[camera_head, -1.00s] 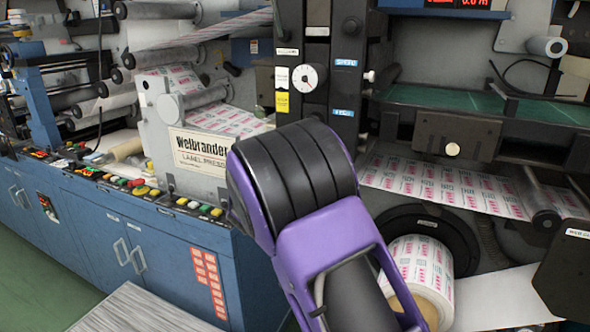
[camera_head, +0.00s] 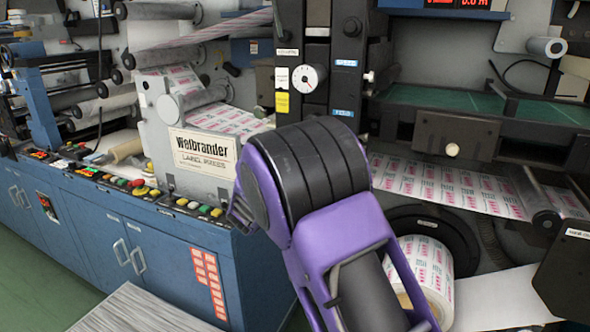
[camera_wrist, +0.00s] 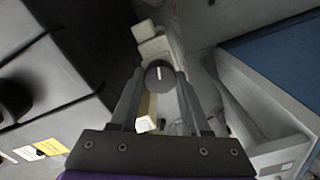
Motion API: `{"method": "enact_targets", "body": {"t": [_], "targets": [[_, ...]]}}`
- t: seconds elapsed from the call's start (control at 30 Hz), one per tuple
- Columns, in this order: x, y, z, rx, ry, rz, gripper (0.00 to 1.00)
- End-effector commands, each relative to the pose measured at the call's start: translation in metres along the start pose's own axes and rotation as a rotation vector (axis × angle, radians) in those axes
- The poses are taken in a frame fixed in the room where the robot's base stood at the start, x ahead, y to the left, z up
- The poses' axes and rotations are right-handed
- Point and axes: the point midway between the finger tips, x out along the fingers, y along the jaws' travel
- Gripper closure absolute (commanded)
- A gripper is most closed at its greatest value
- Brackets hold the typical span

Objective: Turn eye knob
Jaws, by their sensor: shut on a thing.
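In the wrist view a round black knob (camera_wrist: 158,92) with a white pointer line sits between the two fingers of my gripper (camera_wrist: 159,76). The pointer line runs nearly straight up and down in that picture. The fingers are shut on the knob, one on each side. In the head view my purple and black arm stands in front of the press, and it hides the gripper fingers and the knob.
A blue cabinet (camera_head: 120,245) with several coloured buttons on its top edge stands at the left. A white dial (camera_head: 308,77) is on the dark column behind the arm. A label roll (camera_head: 424,272) is close to the arm's right side.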

Motion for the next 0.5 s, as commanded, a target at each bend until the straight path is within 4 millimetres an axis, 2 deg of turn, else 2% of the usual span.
{"method": "enact_targets", "body": {"t": [0.13, 0.17, 0.3, 0.5], "targets": [[0.0001, -0.0004, 0.0009, -0.001, -0.002, 0.0, 1.0], [0.0001, -0.0003, 0.0009, -0.001, -0.002, 0.0, 0.48], [0.0001, -0.0003, 0.0007, -0.001, -0.001, 0.0, 0.23], [0.0, -0.0002, 0.0004, -0.001, -0.001, 0.0, 0.23]]}}
